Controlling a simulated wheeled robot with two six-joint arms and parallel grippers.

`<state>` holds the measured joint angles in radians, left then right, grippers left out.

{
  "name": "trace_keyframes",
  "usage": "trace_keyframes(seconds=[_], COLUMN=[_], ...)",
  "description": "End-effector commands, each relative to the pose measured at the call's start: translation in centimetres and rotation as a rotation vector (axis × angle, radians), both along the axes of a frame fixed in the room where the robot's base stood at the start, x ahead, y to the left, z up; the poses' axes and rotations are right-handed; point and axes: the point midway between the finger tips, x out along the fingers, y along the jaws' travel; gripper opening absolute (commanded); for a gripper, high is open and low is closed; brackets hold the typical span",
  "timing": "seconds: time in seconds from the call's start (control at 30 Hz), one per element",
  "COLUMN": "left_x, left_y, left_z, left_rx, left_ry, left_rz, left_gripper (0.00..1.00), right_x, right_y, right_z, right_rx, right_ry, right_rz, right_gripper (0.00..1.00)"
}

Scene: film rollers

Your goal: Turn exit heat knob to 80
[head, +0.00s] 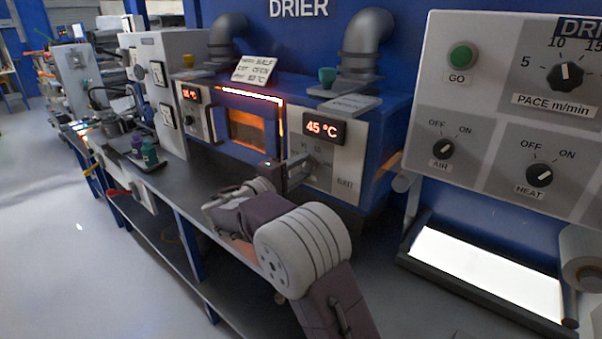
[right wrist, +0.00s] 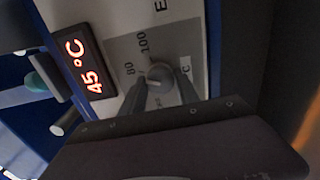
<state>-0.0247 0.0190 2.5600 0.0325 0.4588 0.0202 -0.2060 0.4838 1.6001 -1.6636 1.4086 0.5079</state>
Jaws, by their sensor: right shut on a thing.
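The exit heat knob (right wrist: 158,74) is a small round grey knob on a light panel, with 80 and 100 printed beside it in the right wrist view. Its display (head: 324,129) glows 45 °C in red and also shows in the right wrist view (right wrist: 84,66). My right gripper (right wrist: 161,86) is shut on the knob, with one finger on each side. In the head view my right gripper (head: 298,171) reaches the panel at the drier's right end and covers much of the knob. My left gripper is not in view.
The drier's glowing window (head: 247,132) is left of the panel. A second red display (head: 190,95) is farther left; its digits are hard to read. A handwritten card (head: 255,70) and a green cup (head: 327,77) are on top. A control panel (head: 488,140) stands right.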

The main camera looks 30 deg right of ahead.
Motion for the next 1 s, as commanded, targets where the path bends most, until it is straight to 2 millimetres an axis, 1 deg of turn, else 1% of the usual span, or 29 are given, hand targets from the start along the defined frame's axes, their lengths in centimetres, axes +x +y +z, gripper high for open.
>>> trace_keyframes(seconds=[0.33,0.37,0.4,0.43,0.77,0.87,1.0], left_x=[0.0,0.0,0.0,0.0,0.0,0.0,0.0], left_y=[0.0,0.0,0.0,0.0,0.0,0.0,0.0], left_z=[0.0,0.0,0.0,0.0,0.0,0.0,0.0], left_rx=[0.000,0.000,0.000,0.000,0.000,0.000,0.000], left_ry=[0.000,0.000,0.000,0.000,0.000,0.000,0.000], left_rz=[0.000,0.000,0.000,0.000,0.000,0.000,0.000], left_gripper=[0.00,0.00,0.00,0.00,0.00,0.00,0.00], right_x=[0.0,0.0,0.0,0.0,-0.1,-0.5,-1.8], right_y=[0.0,0.0,0.0,0.0,0.2,1.6,4.7], right_z=[0.0,0.0,0.0,0.0,0.0,0.0,0.0], right_rx=[0.002,0.002,0.002,0.002,0.000,0.001,0.001], right_ry=[-0.001,-0.001,-0.001,-0.001,-0.001,-0.001,0.000], right_rz=[0.000,0.000,0.000,0.000,0.001,0.004,0.006], right_gripper=[0.00,0.40,0.51,0.59,0.59,0.59,0.59])
